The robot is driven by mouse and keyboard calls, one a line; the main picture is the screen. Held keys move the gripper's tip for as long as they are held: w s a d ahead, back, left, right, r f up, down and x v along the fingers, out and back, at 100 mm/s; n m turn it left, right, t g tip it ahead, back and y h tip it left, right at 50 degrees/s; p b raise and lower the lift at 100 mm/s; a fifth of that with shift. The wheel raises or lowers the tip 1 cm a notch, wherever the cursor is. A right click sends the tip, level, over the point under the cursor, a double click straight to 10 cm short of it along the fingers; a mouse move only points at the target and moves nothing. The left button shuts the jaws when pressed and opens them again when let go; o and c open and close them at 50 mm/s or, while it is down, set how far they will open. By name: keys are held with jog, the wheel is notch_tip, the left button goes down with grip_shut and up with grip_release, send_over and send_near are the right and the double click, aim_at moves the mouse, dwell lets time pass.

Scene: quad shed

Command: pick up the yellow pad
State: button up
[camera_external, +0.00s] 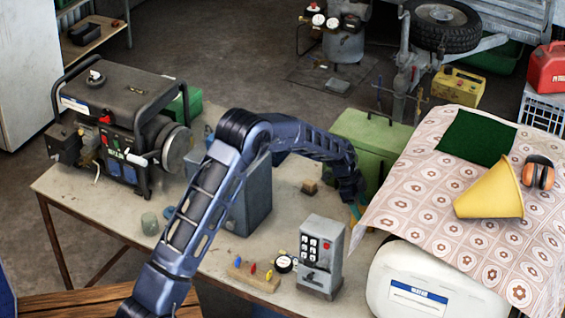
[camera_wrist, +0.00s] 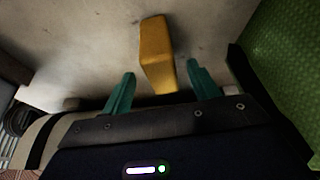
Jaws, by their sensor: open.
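The yellow pad (camera_wrist: 155,50) is an orange-yellow block on the pale tabletop in the wrist view. Its near end lies between the two teal fingers of my gripper (camera_wrist: 160,70), with a gap on each side, and its far end reaches beyond the tips. My gripper is open and holds nothing. In the external view my gripper (camera_external: 355,212) is low over the bench's right part, beside the green box, and mostly hidden by my wrist. A small brownish block (camera_external: 309,187) lies left of it there; I cannot tell if this is the pad.
The green metal box (camera_external: 372,140) stands close behind my gripper and fills the right of the wrist view (camera_wrist: 285,60). A grey keypad box (camera_external: 320,258) stands in front. The patterned cloth (camera_external: 420,205) and white water container (camera_external: 415,290) are to the right.

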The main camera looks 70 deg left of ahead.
aim_at(364, 217)
jog(key=shift+w+x, duration=0.1)
jog(key=shift+x, duration=1.4)
jog(key=shift+w+x, duration=0.15)
jog(key=shift+x, duration=1.35)
jog(key=shift+r, duration=0.15)
jog(key=shift+c, duration=0.2)
jog(key=c, duration=1)
